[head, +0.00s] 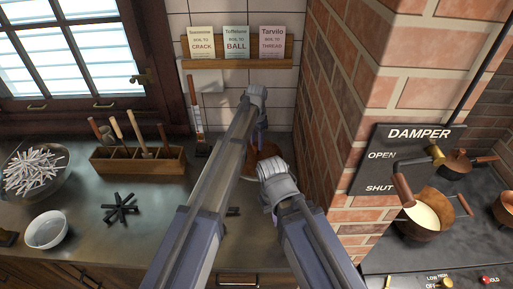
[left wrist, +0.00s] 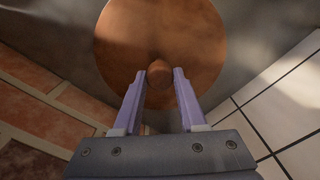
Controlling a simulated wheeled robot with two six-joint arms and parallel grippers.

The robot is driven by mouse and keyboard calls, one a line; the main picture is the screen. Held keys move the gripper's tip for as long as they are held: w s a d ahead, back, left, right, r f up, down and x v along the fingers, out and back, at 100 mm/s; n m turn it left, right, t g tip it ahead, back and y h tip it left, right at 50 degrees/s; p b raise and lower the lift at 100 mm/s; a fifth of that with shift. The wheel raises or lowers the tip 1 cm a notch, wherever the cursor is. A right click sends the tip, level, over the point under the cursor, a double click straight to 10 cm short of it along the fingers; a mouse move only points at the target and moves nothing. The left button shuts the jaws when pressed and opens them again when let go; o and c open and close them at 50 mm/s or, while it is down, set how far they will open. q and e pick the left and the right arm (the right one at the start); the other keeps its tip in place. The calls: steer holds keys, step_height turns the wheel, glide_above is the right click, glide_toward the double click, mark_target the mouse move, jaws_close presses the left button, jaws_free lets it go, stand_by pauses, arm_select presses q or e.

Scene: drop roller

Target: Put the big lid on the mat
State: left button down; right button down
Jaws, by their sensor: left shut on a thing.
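The copper-coloured round lid (head: 267,152) is at the back of the counter, beside the brick pillar, partly hidden by my arms. In the left wrist view the lid (left wrist: 160,35) shows as a wide disc with a round knob (left wrist: 160,72). My left gripper (head: 259,138) is above the lid, its fingers shut on the knob; they show clearly in the left wrist view (left wrist: 160,82). I cannot tell whether the lid touches the surface below. My right wrist is lower and nearer; its right gripper (head: 271,211) has hidden fingertips. I cannot make out a mat for certain.
A black star-shaped trivet (head: 120,209), a white bowl (head: 46,230) and a wooden tool holder (head: 138,160) stand on the counter at left. The brick pillar (head: 350,110) is close on the right. A stove with copper pots (head: 428,222) lies beyond it.

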mark_target(256, 144)
arm_select(q)
steer(key=shift+f, duration=0.15)
steer(key=shift+f, duration=0.1)
steer(key=shift+f, duration=0.15)
steer(key=shift+c, duration=2.3)
jaws_free()
step_height(256, 144, up, 12)
steer(key=p, duration=1.2)
steer(key=shift+r, duration=0.25)
